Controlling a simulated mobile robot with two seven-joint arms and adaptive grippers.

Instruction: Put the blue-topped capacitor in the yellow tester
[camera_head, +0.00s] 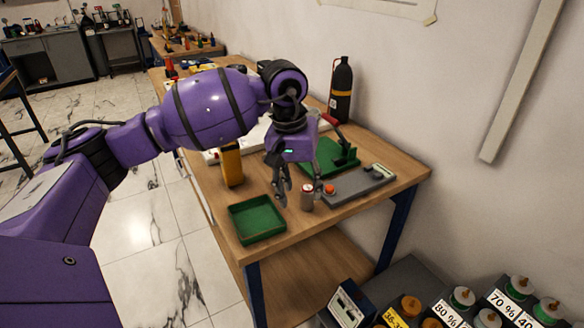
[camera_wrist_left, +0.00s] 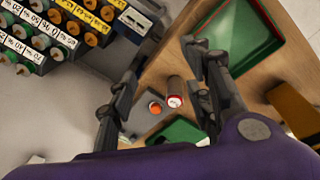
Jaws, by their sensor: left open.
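My left gripper (camera_head: 298,188) is open and points down over the front of the workbench. A small can-shaped part (camera_head: 307,196) with a white and red top stands upright beside its fingers. In the left wrist view this can (camera_wrist_left: 175,93) shows between the two fingers, near the right one; contact cannot be told. No blue top can be made out on it or elsewhere. The yellow tester (camera_head: 231,165) stands upright on the bench, left of the gripper. It also shows at the right edge of the left wrist view (camera_wrist_left: 296,108). My right gripper is not in view.
An open green tray (camera_head: 257,222) lies at the bench's front left corner. A grey unit with an orange button (camera_head: 329,188) sits right of the can. A green stand (camera_head: 328,158) and a black bottle (camera_head: 341,90) are behind. Labelled part racks (camera_head: 455,310) stand lower right.

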